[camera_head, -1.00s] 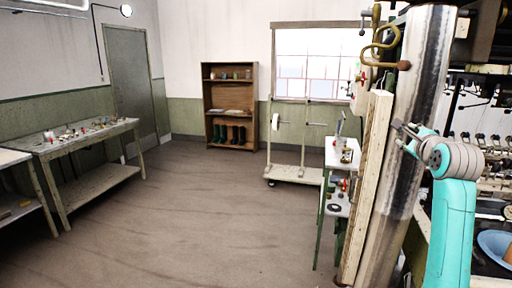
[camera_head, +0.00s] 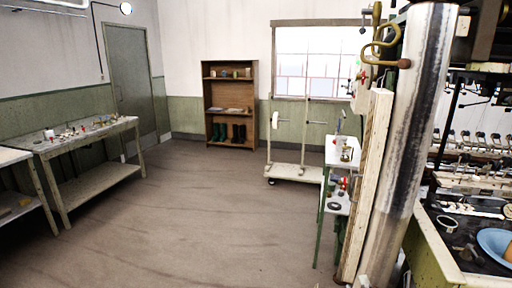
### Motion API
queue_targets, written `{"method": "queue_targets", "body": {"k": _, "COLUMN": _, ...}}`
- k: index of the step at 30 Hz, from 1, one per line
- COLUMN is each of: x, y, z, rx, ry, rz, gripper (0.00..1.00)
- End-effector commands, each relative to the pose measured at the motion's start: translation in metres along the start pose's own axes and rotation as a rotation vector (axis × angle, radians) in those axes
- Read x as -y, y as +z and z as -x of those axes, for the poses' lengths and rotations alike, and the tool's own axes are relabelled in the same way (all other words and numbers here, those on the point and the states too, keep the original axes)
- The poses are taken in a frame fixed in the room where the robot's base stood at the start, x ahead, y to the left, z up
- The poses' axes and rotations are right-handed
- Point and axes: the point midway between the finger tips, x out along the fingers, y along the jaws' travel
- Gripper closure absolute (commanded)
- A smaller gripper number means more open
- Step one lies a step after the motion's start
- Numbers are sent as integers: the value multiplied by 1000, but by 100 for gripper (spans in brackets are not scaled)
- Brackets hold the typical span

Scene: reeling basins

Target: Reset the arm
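My arm and my gripper are out of view. No part of them shows in the head view. The right side of the picture shows a worn metal pillar (camera_head: 408,130) and, behind it, a machine bench (camera_head: 430,250), with nothing of my arm in front of them.
A blue basin (camera_head: 490,243) sits on the bench at right. A small white-topped stand (camera_head: 338,158) is left of the pillar. A wheeled cart (camera_head: 295,173), wooden shelf (camera_head: 230,72) and long table (camera_head: 95,187) stand along the room's edges. The middle floor (camera_head: 200,215) is clear.

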Motion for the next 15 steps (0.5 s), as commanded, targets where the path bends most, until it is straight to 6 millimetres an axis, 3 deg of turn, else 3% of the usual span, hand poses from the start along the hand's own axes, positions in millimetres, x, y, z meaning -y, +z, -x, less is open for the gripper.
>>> {"method": "queue_targets", "body": {"k": 1, "x": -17, "y": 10, "z": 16, "rx": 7, "ry": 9, "rz": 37, "gripper": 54}}
{"method": "queue_targets", "body": {"k": 6, "x": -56, "y": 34, "z": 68, "rx": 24, "ry": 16, "rz": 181, "gripper": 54}}
{"method": "queue_targets", "body": {"k": 15, "x": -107, "y": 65, "z": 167, "rx": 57, "ry": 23, "rz": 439, "gripper": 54}}
